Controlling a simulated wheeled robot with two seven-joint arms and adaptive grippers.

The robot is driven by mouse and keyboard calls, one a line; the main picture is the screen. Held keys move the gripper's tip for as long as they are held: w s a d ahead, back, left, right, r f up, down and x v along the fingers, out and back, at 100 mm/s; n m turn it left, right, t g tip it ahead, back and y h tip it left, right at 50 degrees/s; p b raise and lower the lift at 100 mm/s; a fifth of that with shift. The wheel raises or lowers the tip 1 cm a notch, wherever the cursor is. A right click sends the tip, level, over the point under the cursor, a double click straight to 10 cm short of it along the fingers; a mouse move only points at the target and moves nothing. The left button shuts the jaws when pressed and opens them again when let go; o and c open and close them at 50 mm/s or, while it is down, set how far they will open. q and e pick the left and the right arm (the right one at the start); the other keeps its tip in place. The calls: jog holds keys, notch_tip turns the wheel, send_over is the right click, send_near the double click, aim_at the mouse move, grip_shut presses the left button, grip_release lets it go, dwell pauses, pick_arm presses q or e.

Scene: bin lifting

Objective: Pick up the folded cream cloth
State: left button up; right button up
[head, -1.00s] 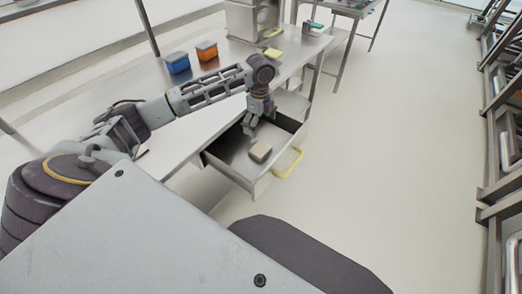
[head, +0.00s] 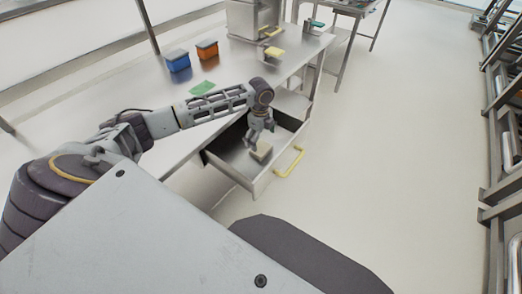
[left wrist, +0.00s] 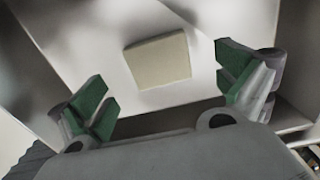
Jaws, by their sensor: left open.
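The folded cream cloth (head: 262,150) lies flat on the floor of the open metal drawer (head: 232,160). In the left wrist view the cloth (left wrist: 158,60) is a beige square slightly beyond the fingertips, between them sideways. My left gripper (head: 256,142) points down into the drawer, over the cloth's left part. In the left wrist view its green-padded fingers (left wrist: 165,85) are wide apart with nothing between them. My right gripper is out of view.
The drawer's yellow handle (head: 289,162) faces right. On the metal table stand a blue bin (head: 177,62) and an orange bin (head: 207,50); a green cloth (head: 202,88) lies nearer. A yellow item (head: 274,52) lies farther back.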

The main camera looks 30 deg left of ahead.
aim_at(261, 147)
pick_arm(q)
jog(key=shift+s+d+f, duration=0.1)
jog(key=shift+f, duration=0.4)
notch_tip(261, 147, down, 4)
jog(key=shift+d+r+b, duration=0.1)
jog(key=shift+r+b, duration=0.15)
jog(key=shift+b, duration=0.1)
jog(key=shift+f, duration=0.35)
jog(key=shift+c, duration=2)
jog(key=c, duration=0.5)
jog(key=shift+o, duration=0.2)
jog(key=shift+r, duration=0.55)
notch_tip(261, 147, up, 8)
jog(key=shift+f+p, duration=0.2)
jog(key=shift+p, duration=0.35)
jog(key=shift+r, duration=0.65)
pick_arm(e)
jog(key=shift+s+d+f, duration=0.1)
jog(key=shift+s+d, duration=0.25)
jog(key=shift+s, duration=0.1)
